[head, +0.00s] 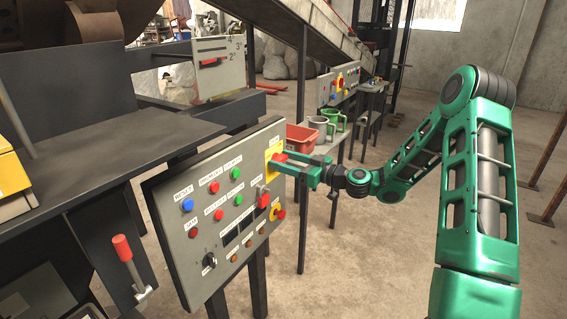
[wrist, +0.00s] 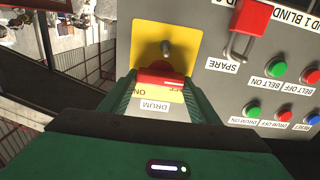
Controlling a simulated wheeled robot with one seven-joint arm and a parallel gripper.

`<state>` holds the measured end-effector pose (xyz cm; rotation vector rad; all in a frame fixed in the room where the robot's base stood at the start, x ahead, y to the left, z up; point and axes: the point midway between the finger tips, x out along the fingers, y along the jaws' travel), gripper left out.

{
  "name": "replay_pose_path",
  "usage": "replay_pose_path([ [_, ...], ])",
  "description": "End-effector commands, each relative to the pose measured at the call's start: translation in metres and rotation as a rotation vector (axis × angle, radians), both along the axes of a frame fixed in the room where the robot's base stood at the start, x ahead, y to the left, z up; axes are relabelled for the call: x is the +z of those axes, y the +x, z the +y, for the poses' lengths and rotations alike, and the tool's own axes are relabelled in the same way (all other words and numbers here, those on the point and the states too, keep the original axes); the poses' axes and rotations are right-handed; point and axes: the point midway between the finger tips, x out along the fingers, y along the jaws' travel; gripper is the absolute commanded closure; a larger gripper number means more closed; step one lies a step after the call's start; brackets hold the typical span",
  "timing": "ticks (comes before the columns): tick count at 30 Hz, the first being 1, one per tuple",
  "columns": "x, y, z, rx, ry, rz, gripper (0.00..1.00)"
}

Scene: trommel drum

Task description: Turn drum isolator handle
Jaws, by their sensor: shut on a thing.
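The drum isolator is a yellow plate (wrist: 190,38) on the grey control panel (head: 225,195), with a label reading DRUM in the wrist view, where the lettering is upside down. Its red handle (wrist: 162,76) lies across the plate, below a round metal stub. In the head view the red handle (head: 279,158) shows at the panel's upper right corner. My green gripper (head: 284,164) reaches it from the right. In the wrist view my gripper (wrist: 161,83) has one finger on each side of the handle and is shut on it. The fingers partly hide the handle's ends.
Several red, green and blue buttons (head: 187,206) cover the panel. A red-tipped lever (head: 122,247) stands at lower left. A red bin (head: 301,138) and mugs sit behind.

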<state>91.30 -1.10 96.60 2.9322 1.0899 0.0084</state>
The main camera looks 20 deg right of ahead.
Motion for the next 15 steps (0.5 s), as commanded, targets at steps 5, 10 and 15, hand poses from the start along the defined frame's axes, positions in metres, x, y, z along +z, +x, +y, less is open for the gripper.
replay_pose_path([
  [5,-0.0015,0.0012,-0.0035,-0.007,-0.006,0.000,0.27],
  [10,-0.0010,0.0007,-0.0023,-0.004,-0.003,0.001,0.25],
  [15,-0.0008,-0.0005,-0.0029,-0.004,-0.002,0.001,0.25],
])
